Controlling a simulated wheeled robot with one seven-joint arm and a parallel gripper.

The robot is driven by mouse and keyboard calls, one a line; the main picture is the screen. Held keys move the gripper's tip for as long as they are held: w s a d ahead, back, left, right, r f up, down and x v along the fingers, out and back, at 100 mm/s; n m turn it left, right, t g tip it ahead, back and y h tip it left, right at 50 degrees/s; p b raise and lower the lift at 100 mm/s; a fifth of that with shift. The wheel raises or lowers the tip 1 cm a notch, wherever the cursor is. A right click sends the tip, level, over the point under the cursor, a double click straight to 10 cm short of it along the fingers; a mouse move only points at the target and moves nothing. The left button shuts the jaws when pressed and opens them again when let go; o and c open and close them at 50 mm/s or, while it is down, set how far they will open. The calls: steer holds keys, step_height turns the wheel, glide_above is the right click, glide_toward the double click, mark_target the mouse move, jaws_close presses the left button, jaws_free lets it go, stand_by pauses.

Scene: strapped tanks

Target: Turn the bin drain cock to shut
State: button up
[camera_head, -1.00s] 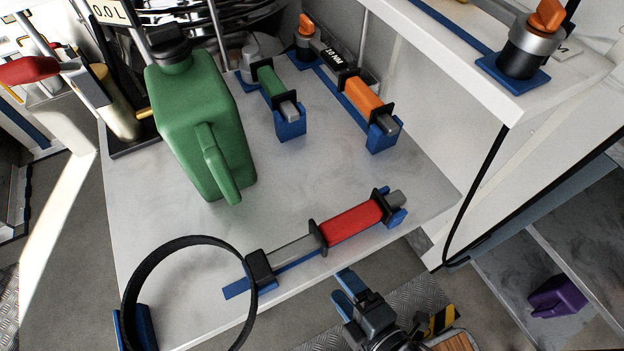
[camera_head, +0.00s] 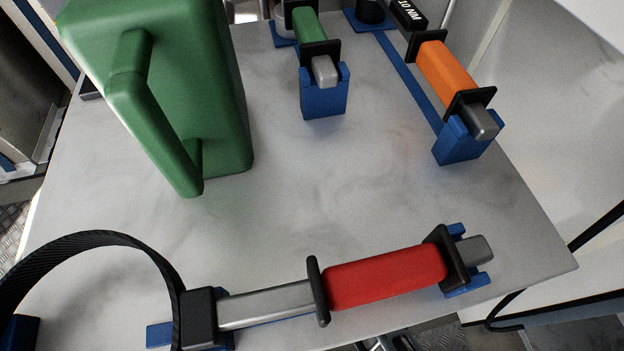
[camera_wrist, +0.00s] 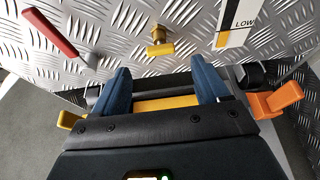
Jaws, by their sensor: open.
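In the wrist view, a small yellow cock (camera_wrist: 159,47) with a brass body sticks out from a diamond-plate metal wall. A lever with a red grip (camera_wrist: 50,33) on a grey end is at the upper left of that wall. No label shows which is the bin drain cock. My gripper (camera_wrist: 158,72) has its two blue fingers spread apart, with the yellow cock above the gap between them in the picture. The fingers appear apart from both handles. Neither handle shows in the head view.
A white and yellow plate marked LOW (camera_wrist: 240,20) is on the wall. An orange clip-like part (camera_wrist: 276,99) is right of my fingers. In the head view, a table (camera_head: 270,220) bears a green can (camera_head: 215,100) and red (camera_head: 385,277), orange (camera_head: 447,68) and green-handled (camera_head: 310,24) tools.

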steer(key=b+x, duration=0.3)
steer(key=x, duration=0.3)
steer(key=shift+w, duration=0.25)
steer(key=shift+a, duration=0.1)
steer(key=shift+c, duration=0.2)
steer(key=c, duration=1)
